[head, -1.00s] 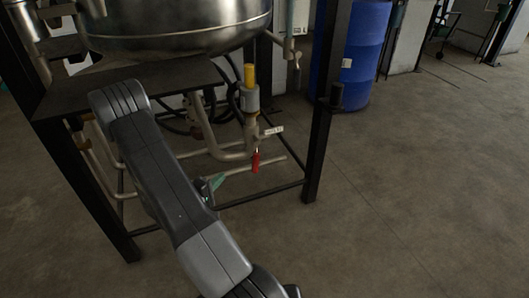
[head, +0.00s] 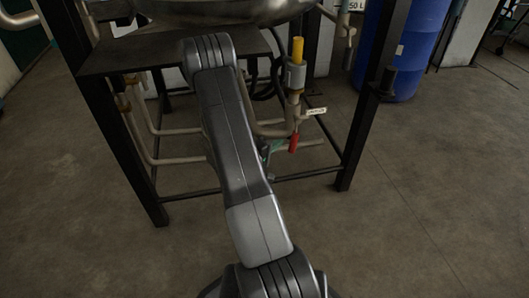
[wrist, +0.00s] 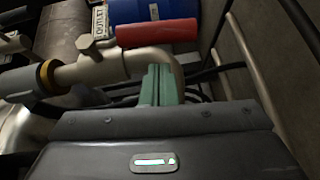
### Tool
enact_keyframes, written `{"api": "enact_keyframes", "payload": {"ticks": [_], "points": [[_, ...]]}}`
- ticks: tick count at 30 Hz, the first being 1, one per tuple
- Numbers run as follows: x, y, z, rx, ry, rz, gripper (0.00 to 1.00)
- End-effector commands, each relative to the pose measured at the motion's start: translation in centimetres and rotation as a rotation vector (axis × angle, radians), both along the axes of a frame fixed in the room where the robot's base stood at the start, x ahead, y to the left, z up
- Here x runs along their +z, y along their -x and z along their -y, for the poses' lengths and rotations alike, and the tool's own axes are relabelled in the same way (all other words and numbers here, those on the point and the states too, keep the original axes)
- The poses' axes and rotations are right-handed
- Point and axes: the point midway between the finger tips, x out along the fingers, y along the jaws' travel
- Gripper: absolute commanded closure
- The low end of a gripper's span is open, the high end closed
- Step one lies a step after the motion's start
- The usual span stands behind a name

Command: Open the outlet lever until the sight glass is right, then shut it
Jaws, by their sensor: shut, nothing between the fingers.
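The outlet lever has a red handle (head: 294,142) that hangs down below the pipe fitting in the head view. In the wrist view the red handle (wrist: 157,34) lies across the top, just beyond my fingertips. A white tag (head: 316,112) sits beside the valve; it reads OUTLET in the wrist view (wrist: 100,22). Above the valve stands a yellow column (head: 298,50) in a grey collar, seemingly the sight glass; its level is not readable. My gripper's green fingers (wrist: 160,70) are shut and empty, near the handle. My arm hides most of the gripper in the head view.
A dark steel frame surrounds the pipes; its right leg (head: 371,95) stands right of the valve. A metal vessel (head: 225,10) sits above. A pale pipe (wrist: 100,68) runs close to my fingers. A blue drum (head: 413,50) stands behind. The right floor is clear.

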Motion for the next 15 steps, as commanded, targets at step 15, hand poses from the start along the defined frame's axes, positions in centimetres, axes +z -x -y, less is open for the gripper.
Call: {"api": "enact_keyframes", "payload": {"ticks": [15], "points": [[-0.2, -0.2, 2.1, 0.001, 0.000, 0.000, 1.00]]}}
